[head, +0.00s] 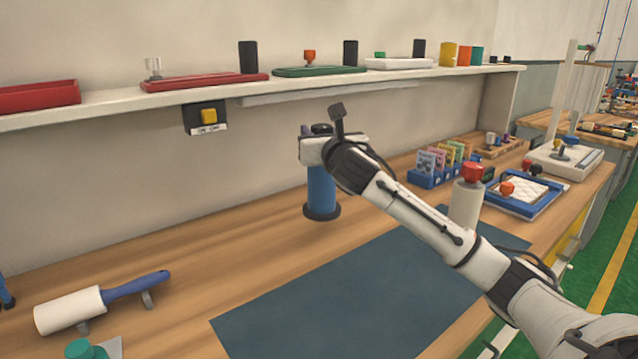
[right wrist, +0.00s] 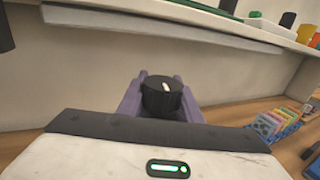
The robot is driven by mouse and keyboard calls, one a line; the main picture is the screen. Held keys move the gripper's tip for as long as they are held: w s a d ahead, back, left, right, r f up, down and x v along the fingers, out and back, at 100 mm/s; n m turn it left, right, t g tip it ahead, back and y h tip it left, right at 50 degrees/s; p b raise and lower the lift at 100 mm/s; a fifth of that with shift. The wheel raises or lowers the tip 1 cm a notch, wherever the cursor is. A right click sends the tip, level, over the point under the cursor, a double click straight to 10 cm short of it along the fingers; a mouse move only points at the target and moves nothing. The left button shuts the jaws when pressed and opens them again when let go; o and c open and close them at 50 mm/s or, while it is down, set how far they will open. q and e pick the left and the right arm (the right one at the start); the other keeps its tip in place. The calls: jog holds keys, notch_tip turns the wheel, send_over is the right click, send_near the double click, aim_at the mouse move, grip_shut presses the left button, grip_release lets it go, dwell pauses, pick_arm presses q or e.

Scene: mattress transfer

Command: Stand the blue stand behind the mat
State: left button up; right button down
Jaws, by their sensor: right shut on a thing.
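The blue stand (head: 321,188) is a blue cylinder with a wide black base and a black top. It is upright behind the mat's back edge, towards the wall. Its base looks at table level, but I cannot tell whether it touches the wood. My right gripper (head: 318,140) is shut on its upper end. In the right wrist view the black top (right wrist: 162,97) sits between the purple fingers of my right gripper (right wrist: 161,100). The dark blue mat (head: 330,300) lies flat on the table, partly covered by my right arm. My left gripper is not in view.
A lint roller (head: 100,302) lies at the front left. A blue card rack (head: 432,176), a white bottle with a red cap (head: 466,200) and a blue tray (head: 525,195) stand to the right. A shelf (head: 220,92) runs along the wall. Wood left of the stand is clear.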

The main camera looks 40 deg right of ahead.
aim_at(322, 179)
notch_tip(322, 179, down, 6)
jog(key=b, duration=0.1)
jog(key=c, duration=1.3)
grip_release()
jog(key=shift+f, duration=0.25)
jog(key=v, duration=1.2)
jog(key=shift+r+b, duration=0.1)
jog(key=shift+b, duration=0.2)
